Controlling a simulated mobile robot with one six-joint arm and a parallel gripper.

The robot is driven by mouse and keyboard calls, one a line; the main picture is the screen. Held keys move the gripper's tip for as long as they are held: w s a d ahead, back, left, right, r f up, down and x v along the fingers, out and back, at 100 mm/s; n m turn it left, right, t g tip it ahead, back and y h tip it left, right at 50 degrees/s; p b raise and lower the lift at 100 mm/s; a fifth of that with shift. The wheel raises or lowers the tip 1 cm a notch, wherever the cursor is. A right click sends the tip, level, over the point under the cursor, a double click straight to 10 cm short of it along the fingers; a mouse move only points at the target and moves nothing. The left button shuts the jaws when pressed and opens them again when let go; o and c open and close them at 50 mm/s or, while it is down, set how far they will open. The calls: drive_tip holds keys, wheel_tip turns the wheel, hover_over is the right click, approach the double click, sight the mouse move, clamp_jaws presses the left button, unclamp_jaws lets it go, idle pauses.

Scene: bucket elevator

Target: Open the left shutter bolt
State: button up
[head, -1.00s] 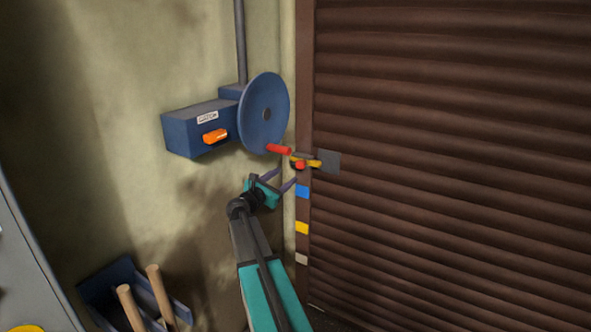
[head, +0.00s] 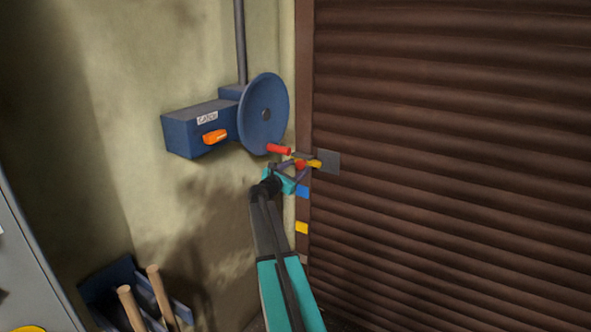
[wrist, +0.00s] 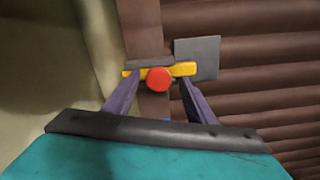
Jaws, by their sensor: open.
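The left shutter bolt is a yellow bar (head: 314,164) with a red knob (head: 300,164), on the left edge of the brown shutter (head: 450,150). In the wrist view the yellow bar (wrist: 184,69) lies across the door post, its right end over a grey plate (wrist: 202,58), and the red knob (wrist: 158,80) faces me. My gripper (head: 291,172) is at the bolt. In the wrist view the two purple fingers of my gripper (wrist: 156,84) are apart, one on each side of the red knob. I cannot tell whether a finger touches the knob or bar.
A blue winch box (head: 200,130) with an orange lever (head: 215,137) and a blue wheel (head: 263,112) with a red handle (head: 278,149) are on the wall just up and left of my gripper. A blue bin (head: 110,285) with wooden handles stands at lower left.

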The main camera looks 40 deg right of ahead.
clamp_jaws()
drive_tip(key=w, duration=0.2)
drive_tip(key=w+a, duration=0.1)
drive_tip(key=w, duration=0.2)
drive_tip(key=shift+w+a, duration=0.25)
drive_tip(key=shift+w, duration=0.15)
idle(0.4)
unclamp_jaws()
